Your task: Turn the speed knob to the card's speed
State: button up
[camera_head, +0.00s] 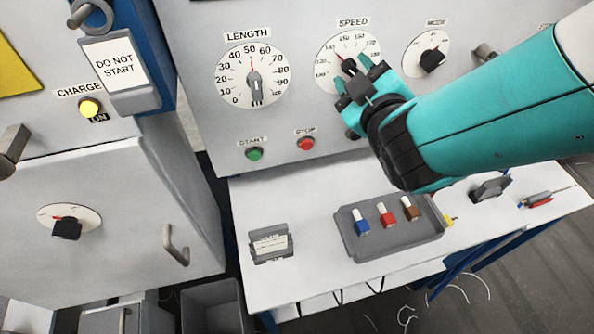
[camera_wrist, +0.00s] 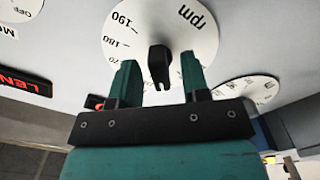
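The speed dial (camera_head: 341,52) is a round white plate under the SPEED label on the grey panel. Its black knob (camera_wrist: 160,66) shows in the wrist view, where the dial (camera_wrist: 206,40) appears inverted with "rpm", 190 and 180. My gripper (camera_head: 358,74) is in front of the dial and hides part of it. In the wrist view its two teal fingers (camera_wrist: 160,78) are open, one on each side of the knob, with a visible gap on both sides. A white card in a grey holder (camera_head: 270,243) stands on the table; its print is too small to read.
The length dial (camera_head: 253,76) is left of the speed dial, the mode dial (camera_head: 427,53) right. Below are the green START button (camera_head: 254,154) and red STOP button (camera_head: 305,143). A grey tray (camera_head: 358,246) with coloured pieces sits on the white table (camera_head: 300,203).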

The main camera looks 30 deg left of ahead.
jog(key=b+v, duration=0.7)
dwell(0.9)
